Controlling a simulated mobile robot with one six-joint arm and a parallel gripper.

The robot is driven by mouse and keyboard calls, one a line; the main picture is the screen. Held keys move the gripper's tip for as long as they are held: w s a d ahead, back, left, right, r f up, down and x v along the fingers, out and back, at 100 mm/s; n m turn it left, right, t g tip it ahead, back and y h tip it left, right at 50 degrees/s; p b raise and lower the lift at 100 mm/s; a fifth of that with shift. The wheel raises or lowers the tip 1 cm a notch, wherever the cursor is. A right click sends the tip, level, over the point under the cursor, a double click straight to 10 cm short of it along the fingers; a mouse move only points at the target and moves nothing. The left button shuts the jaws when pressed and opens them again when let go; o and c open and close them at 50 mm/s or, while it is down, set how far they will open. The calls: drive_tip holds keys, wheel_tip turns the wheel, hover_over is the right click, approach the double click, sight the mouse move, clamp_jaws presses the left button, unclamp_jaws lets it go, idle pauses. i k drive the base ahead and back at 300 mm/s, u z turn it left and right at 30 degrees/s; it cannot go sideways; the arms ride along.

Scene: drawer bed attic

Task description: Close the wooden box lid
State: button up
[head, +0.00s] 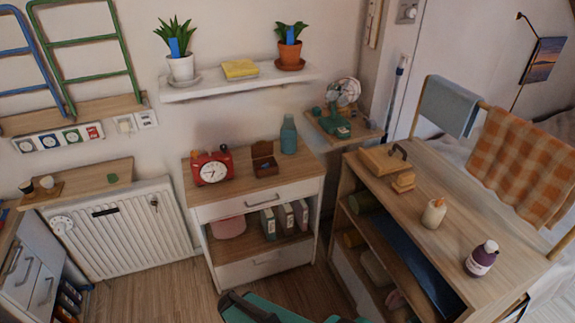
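A small dark brown wooden box (266,168) sits on top of the white dresser with the wooden top. Its lid (262,149) stands open, raised upright at the back. Something small and bluish shows inside, too small to make out. The box stands between a red alarm clock and a teal bottle. Teal and dark parts at the bottom edge look like my own arm, well in front of and below the box. No fingertips of my gripper can be made out.
The red clock (212,169) stands left of the box and the teal bottle (289,135) right of it. A shelf (239,84) with potted plants hangs above. A wooden cabinet (452,189) stands at the right. Floor (177,292) shows clear in front of the radiator.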

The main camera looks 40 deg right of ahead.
sight(262, 149)
drive_tip(key=z, duration=0.9)
drive_tip(key=k, duration=0.9)
drive_tip(key=i, duration=0.65)
